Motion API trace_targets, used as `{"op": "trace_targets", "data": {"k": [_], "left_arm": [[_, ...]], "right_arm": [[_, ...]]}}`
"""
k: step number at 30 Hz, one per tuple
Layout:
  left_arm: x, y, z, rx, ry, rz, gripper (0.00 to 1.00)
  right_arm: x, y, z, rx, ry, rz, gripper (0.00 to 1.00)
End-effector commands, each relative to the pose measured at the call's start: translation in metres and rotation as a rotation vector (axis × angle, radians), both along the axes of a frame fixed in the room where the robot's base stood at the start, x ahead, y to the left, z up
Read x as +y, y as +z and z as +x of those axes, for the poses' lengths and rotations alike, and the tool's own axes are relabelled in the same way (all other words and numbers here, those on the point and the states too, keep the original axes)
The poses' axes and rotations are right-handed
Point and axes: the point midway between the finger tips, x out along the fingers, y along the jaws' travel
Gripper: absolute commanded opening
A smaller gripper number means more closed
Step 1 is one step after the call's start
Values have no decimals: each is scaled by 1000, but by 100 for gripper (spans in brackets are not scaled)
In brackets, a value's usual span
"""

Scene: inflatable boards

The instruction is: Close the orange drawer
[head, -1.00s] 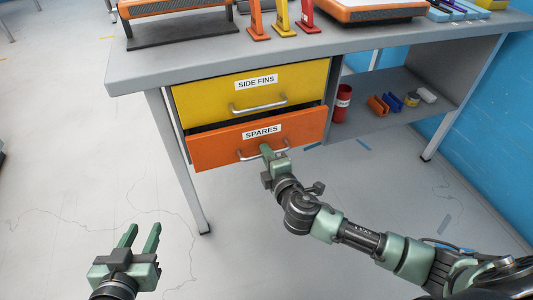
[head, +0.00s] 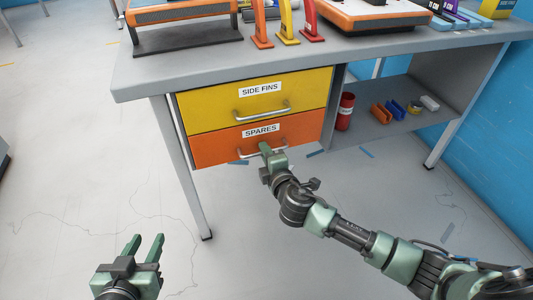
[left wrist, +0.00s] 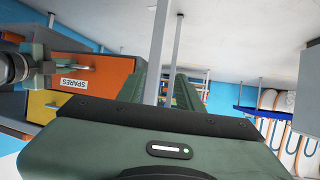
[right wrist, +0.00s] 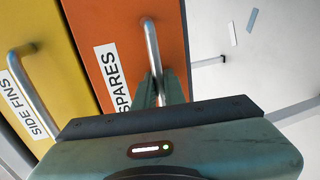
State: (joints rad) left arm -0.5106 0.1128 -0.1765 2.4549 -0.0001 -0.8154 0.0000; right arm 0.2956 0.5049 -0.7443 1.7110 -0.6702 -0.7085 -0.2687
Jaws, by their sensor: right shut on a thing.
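The orange drawer (head: 215,150), labelled SPARES, sits under the yellow drawer in the grey bench. In the head view its front looks level with the yellow drawer front, with no open gap above it. My right gripper (head: 266,152) is at the orange drawer's metal handle (head: 280,148). In the right wrist view the fingers (right wrist: 160,90) are shut on that handle (right wrist: 152,48). The orange front also shows in the left wrist view (left wrist: 112,78). My left gripper (head: 145,246) is open and empty, low in front of the bench, away from the drawers.
The yellow drawer (head: 210,105), labelled SIDE FINS, is shut above. A shelf to the right holds a red canister (head: 345,112) and several small items. A bench leg (head: 190,175) stands left of the drawers. The floor in front is clear.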

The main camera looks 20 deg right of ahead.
Motion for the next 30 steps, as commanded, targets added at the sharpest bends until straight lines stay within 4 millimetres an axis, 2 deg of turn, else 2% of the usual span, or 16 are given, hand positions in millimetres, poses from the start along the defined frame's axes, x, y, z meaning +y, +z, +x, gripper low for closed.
{"op": "trace_targets", "data": {"k": [2,14,17,24,30], "left_arm": [[0,0,0,-1,0,0,36],[0,2,0,-4,1,0,36],[5,-6,-6,50,5,18,36],[17,-37,-36,256,19,62,36],[24,-53,-57,375,27,87,36]], "right_arm": [[-2,1,2,-3,-4,-1,19],[-1,3,-1,-5,-2,1,19],[-2,5,-10,-3,-2,1,19],[-3,12,-48,-1,-1,0,19],[-4,15,-72,-1,-3,-1,19]]}}
